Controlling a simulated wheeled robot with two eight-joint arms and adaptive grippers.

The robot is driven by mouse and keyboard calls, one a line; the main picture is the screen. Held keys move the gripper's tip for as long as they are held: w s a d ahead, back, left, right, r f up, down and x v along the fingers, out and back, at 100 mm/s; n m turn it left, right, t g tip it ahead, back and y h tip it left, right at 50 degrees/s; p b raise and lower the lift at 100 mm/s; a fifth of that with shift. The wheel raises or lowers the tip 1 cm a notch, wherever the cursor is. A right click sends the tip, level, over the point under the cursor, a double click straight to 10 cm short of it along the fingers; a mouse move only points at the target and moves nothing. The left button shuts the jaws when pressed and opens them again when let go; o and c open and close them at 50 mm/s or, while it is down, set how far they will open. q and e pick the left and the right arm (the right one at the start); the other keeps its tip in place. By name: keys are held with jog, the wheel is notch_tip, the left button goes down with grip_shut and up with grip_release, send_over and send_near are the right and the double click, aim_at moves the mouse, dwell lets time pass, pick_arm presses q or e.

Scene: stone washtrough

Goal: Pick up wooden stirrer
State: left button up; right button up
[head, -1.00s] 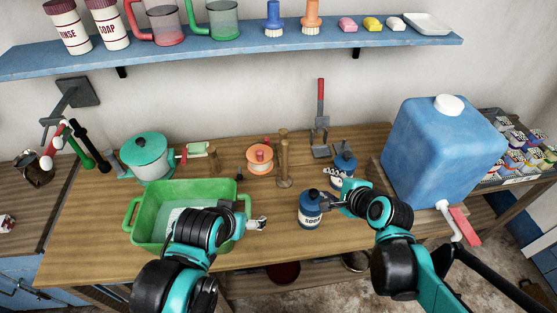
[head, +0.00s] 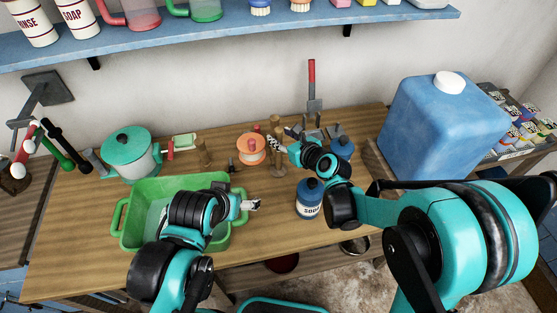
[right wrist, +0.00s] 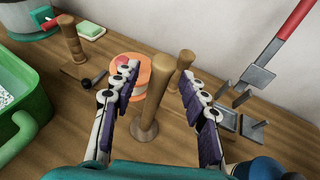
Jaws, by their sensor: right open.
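The wooden stirrer looks to be the upright wooden stick with a round foot (right wrist: 148,112), standing on the bench in the right wrist view; in the head view the stick (head: 278,165) is partly hidden by my right gripper. My right gripper (right wrist: 158,77) is open, its purple-padded fingers to the left and right of the stick, with nothing clearly held. It also shows in the head view (head: 286,140), above the bench. My left gripper (head: 250,204) hangs by the right rim of the green tub; its jaw gap is too small to judge.
An orange spool (right wrist: 150,72) stands close behind the left finger. Metal prongs and a red-handled tool (right wrist: 275,52) are to the right. A blue soap bottle (head: 309,200) stands near the right forearm. The green tub (head: 125,222) and a pot (head: 130,150) are left.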

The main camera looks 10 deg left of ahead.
jog(key=shift+x, duration=1.15)
jog(key=shift+s+d, duration=0.1)
grip_shut()
jog(key=shift+r, duration=0.1)
